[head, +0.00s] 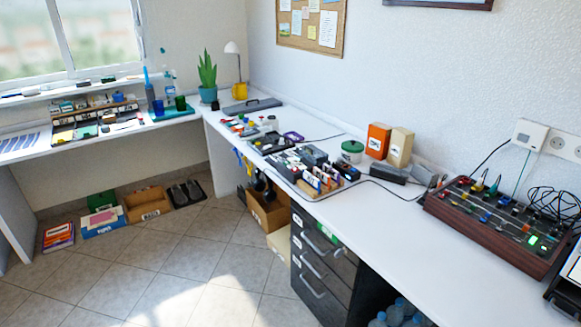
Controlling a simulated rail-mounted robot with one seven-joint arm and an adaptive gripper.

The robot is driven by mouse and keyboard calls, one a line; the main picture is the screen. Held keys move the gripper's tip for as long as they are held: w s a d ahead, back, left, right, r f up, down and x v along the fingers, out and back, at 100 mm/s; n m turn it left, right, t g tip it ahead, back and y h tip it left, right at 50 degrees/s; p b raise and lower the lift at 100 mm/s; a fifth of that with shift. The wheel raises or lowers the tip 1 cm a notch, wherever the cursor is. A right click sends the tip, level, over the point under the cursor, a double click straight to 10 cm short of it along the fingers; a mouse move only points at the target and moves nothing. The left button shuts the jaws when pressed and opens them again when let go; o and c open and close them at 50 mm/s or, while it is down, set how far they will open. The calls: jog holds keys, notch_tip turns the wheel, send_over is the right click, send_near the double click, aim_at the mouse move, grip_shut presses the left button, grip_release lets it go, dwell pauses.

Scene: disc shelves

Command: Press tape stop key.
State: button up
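Only the head view is given, and my gripper does not show in it. A tape stop key cannot be made out at this size. A cluster of small dark devices (287,160) sits on the long white desk, with a row of cases with coloured fronts beside it; whether one is a tape player I cannot tell. A wooden-sided panel (490,226) with several coloured knobs and cables lies further right on the desk. Lit green spots (533,240) show near its right end.
An orange box (377,141), a tan box (399,147) and a green-lidded jar (352,152) stand near the wall. Black drawers (318,262) stand below. The tiled floor (180,255) is mostly open.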

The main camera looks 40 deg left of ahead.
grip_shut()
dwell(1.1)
